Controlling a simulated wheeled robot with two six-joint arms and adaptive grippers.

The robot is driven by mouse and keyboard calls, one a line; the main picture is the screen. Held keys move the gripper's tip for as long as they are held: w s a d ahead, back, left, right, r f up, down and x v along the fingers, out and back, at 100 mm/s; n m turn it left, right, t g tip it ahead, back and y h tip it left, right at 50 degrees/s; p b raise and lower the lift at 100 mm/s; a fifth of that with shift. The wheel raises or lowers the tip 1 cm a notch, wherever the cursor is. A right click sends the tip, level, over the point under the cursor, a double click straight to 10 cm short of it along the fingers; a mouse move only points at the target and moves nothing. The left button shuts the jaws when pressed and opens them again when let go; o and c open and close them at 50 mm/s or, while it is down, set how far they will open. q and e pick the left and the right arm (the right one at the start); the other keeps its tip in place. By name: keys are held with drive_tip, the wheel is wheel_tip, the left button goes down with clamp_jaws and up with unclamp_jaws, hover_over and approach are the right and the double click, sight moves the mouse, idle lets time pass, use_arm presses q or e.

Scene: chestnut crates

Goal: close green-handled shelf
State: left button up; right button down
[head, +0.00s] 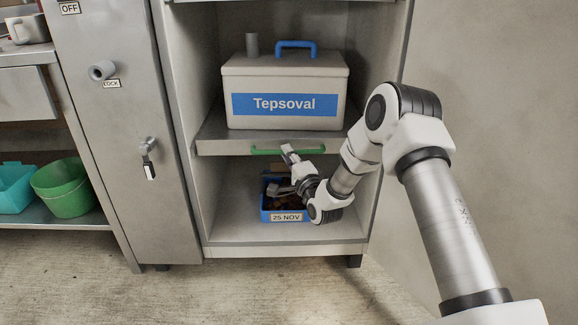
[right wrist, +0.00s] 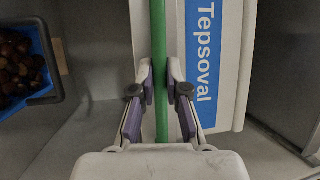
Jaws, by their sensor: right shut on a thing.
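The shelf (head: 222,147) is a grey board across the cabinet, with a green bar handle (head: 262,152) along its front. The handle also runs up the right wrist view (right wrist: 158,30). My right gripper (head: 288,152) is at the handle's middle. In the right wrist view its two fingers (right wrist: 160,88) close on the green bar from both sides. How far the shelf stands out of the cabinet is hard to tell. My left gripper is not in view.
A white box labelled Tepsoval (head: 333,95) with a blue handle stands on the shelf. Below it, a blue crate (head: 264,214) of chestnuts, labelled 25 NOV, sits on the cabinet floor. A closed locker door (head: 120,185) and a green tub (head: 62,190) are at left.

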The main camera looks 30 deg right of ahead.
drive_tip(key=shift+w+d+f, duration=0.1)
drive_tip(key=shift+w+d, duration=0.2)
drive_tip(key=shift+w, duration=0.25)
drive_tip(key=shift+r, duration=0.2)
drive_tip(key=c, duration=1.2)
unclamp_jaws()
drive_tip(key=shift+w+f, duration=0.1)
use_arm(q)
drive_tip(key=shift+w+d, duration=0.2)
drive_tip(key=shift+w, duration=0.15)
use_arm(e)
drive_tip(key=v, duration=1.2)
drive_tip(key=shift+d, duration=0.1)
